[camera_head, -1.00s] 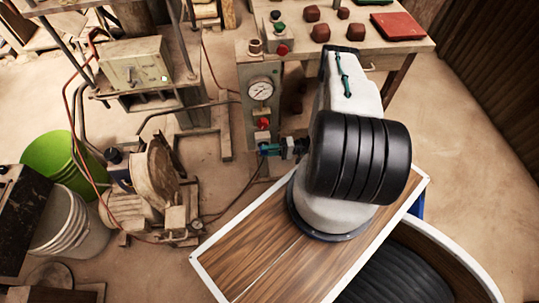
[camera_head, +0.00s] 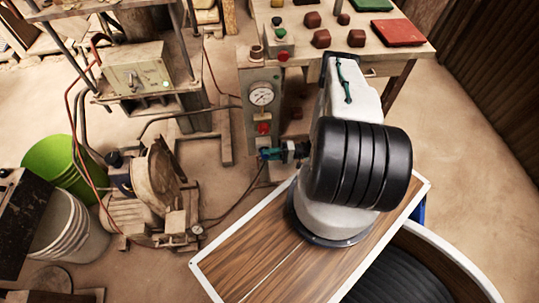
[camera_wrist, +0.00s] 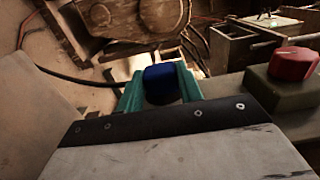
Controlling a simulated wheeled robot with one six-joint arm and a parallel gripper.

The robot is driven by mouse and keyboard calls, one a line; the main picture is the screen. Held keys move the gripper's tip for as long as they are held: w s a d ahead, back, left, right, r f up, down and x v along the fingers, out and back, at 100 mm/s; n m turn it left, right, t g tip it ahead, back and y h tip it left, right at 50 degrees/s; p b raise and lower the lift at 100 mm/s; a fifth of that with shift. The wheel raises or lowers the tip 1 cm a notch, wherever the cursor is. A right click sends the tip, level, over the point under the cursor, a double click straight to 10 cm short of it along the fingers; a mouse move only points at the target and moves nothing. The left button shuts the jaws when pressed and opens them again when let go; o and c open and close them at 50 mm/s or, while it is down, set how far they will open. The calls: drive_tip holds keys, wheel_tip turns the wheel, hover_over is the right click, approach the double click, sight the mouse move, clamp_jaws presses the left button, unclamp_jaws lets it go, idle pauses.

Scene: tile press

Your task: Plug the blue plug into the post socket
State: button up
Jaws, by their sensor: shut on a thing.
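My gripper (camera_head: 268,153) is at the front of the grey control post, just below its red button. Its teal fingers are shut on the blue plug (camera_wrist: 162,82), which also shows as a small blue spot in the head view (camera_head: 263,154). In the wrist view, the plug sits between the two fingers (camera_wrist: 160,92). A dark cable runs off to the left in that view. The post (camera_head: 262,78) carries a gauge. I cannot make out the post socket, nor tell whether the plug is in it.
The red button (camera_head: 263,128) stands close by, large at the right of the wrist view (camera_wrist: 293,63). A pump with a round guard (camera_head: 155,175) stands to the left. A green bucket (camera_head: 48,155) is farther left. A table (camera_head: 375,22) with dark blocks stands behind.

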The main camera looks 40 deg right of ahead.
drive_tip(key=shift+w+d, duration=0.25)
drive_tip(key=shift+w, duration=0.1)
idle(3.0)
idle(2.6)
drive_tip(key=s+a, duration=0.3)
drive_tip(key=s, duration=0.2)
drive_tip(key=shift+a, duration=0.2)
idle(0.8)
idle(0.5)
